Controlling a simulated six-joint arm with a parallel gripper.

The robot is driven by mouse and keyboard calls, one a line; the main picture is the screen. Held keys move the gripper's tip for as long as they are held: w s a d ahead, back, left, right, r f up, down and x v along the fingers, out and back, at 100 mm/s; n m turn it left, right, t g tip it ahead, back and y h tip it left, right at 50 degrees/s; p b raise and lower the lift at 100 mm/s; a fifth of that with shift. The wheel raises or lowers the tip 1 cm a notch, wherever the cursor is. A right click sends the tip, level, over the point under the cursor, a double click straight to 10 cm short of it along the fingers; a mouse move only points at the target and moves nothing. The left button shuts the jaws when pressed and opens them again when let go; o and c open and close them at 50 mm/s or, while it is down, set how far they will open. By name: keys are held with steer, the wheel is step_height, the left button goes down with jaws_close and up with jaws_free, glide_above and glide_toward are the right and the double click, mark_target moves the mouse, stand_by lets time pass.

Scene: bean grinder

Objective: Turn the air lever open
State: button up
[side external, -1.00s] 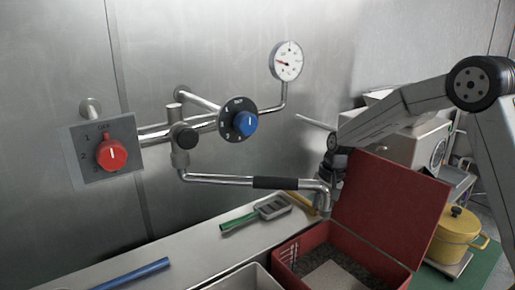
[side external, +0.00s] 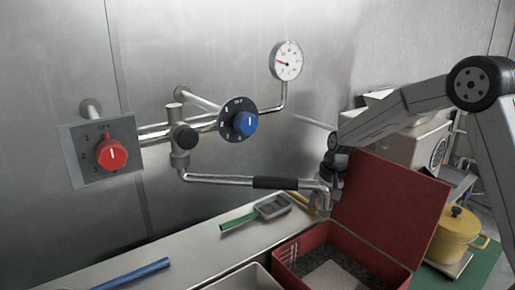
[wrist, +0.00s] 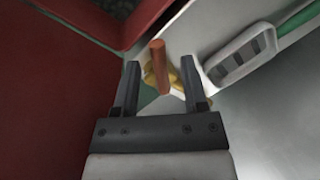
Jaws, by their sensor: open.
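A chrome pipe arm with a black sleeve (side external: 276,183) runs right from a valve with a black knob (side external: 185,137); I cannot tell for certain whether this is the air lever. My gripper (side external: 319,199) is by the arm's bent right end, which it partly hides in the side view. In the wrist view my gripper (wrist: 162,78) is open, with an orange-brown rod (wrist: 159,66) showing between its fingers, apart from both. Whether that rod is part of the pipe arm is unclear.
A red open box (side external: 390,205) stands right below my gripper. A grey-and-green tool (side external: 272,207) and a blue rod (side external: 133,274) lie on the counter. A red dial (side external: 112,154), blue dial (side external: 244,124) and gauge (side external: 287,61) are by the wall. A yellow pot (side external: 456,238) stands right.

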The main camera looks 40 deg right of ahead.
step_height(320, 180, up, 8)
steer(key=s+d, duration=0.1)
steer(key=shift+d+f, duration=0.15)
steer(key=shift+f, duration=0.05)
stand_by(0.3)
steer(key=shift+w, duration=0.15)
steer(key=shift+w+f+g, duration=0.1)
steer(key=shift+w+g, duration=1.3)
steer(key=shift+w, duration=0.4)
steer(key=shift+w+f+g+h, duration=0.2)
steer(key=shift+w+g+h, duration=0.2)
steer(key=shift+w+g, duration=1.1)
steer(key=shift+s, duration=0.2)
steer(key=shift+s+f, duration=0.1)
steer(key=shift+f, duration=0.05)
steer(key=shift+x, duration=3.7)
